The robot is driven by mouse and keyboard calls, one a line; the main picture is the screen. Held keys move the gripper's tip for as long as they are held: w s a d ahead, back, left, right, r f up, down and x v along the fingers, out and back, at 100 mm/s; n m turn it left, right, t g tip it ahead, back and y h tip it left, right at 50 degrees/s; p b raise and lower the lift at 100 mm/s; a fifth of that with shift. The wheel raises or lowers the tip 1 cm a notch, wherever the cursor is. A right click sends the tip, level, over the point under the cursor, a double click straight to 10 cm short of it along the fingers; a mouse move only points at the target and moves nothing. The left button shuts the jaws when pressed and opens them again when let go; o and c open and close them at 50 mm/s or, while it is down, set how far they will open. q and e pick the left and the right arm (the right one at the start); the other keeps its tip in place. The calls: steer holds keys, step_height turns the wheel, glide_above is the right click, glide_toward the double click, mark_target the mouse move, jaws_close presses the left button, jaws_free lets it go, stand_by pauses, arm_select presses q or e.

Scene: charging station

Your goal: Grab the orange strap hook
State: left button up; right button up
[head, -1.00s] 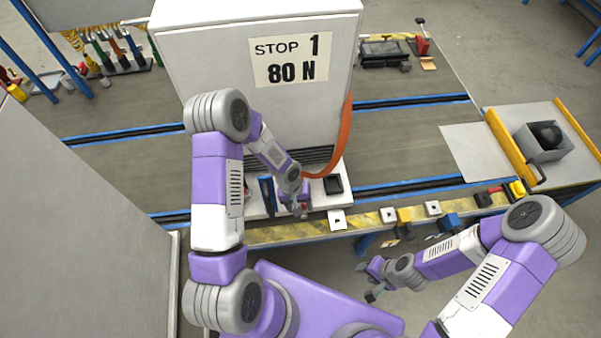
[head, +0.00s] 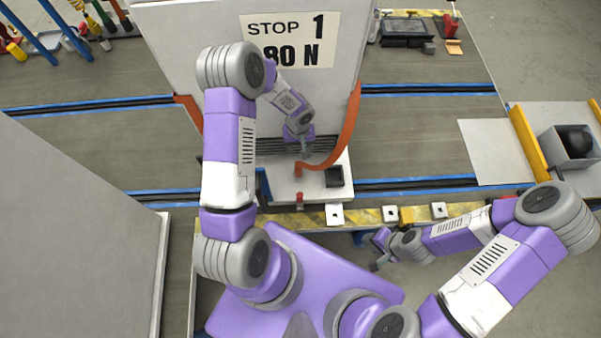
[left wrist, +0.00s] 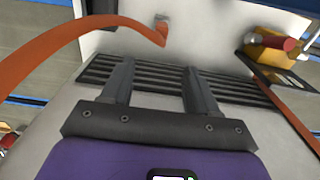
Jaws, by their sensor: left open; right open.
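The orange strap (head: 346,132) hangs at the right side of the white cabinet and curves to a free end, the hook end (head: 298,169), at the cabinet's base. In the left wrist view the strap (left wrist: 70,47) arcs in from the left, and its end (left wrist: 160,38) lies just beyond my fingertips, beside a small grey piece. My left gripper (head: 305,154) is in front of the cabinet, close to the hook end; its open, empty fingers (left wrist: 158,70) point towards it. Contact is not visible. My right gripper (head: 376,250) is open, low at the table's front edge, away from the strap.
The cabinet (head: 185,45) bears a sign and dark vent slats (left wrist: 225,88) behind my left fingers. A second orange strap (left wrist: 292,112) runs at the right of the wrist view. A black box (head: 334,177) and a red-handled yellow block (left wrist: 267,46) are nearby.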

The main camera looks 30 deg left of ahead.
arm_select(q)
steer(key=b, duration=0.9)
glide_above(298, 167)
steer(key=f, duration=1.1)
steer(key=shift+w+d, duration=0.2)
steer(key=shift+d, duration=0.15)
steer(key=f, duration=0.5)
steer(key=f+b, duration=0.1)
steer(key=f, duration=0.1)
steer(key=shift+s+a+f, duration=0.25)
steer(key=shift+a, duration=0.05)
steer(key=shift+r, duration=0.1)
steer(key=c, duration=1.1)
